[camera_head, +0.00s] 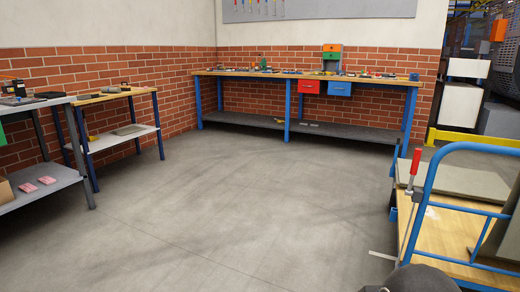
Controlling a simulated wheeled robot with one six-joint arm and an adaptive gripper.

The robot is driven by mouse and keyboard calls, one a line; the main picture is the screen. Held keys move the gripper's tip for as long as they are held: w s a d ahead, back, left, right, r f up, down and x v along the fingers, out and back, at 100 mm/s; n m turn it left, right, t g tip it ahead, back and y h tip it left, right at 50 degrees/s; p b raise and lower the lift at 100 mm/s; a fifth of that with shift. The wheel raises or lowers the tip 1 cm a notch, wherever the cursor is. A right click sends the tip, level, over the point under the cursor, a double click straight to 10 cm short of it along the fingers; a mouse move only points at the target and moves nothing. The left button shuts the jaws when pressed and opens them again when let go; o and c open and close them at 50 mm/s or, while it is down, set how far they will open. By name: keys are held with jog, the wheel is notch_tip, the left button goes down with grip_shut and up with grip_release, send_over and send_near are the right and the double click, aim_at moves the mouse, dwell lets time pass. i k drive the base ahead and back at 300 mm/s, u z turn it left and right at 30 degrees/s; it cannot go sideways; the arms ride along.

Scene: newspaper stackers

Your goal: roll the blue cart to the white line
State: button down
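The blue cart (428,186) stands at the right edge, cut off by the frame. It has a blue tubular handle frame and a wooden deck (440,232). A grey slab (465,181) lies on the deck. A rod with a red grip (415,162) stands upright beside the blue frame. A short pale strip (383,255), which may be part of the white line, lies on the floor just left of the cart. A dark rounded part, apparently of my arm, shows at the bottom edge in front of the cart. My gripper's fingers are not visible.
A long workbench (300,73) with blue legs stands along the brick back wall. Two smaller benches (108,95) (45,102) stand at the left. A yellow barrier (470,138) is behind the cart. The grey floor (220,210) in the middle is clear.

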aim_at(464, 223)
jog(key=z, duration=1.75)
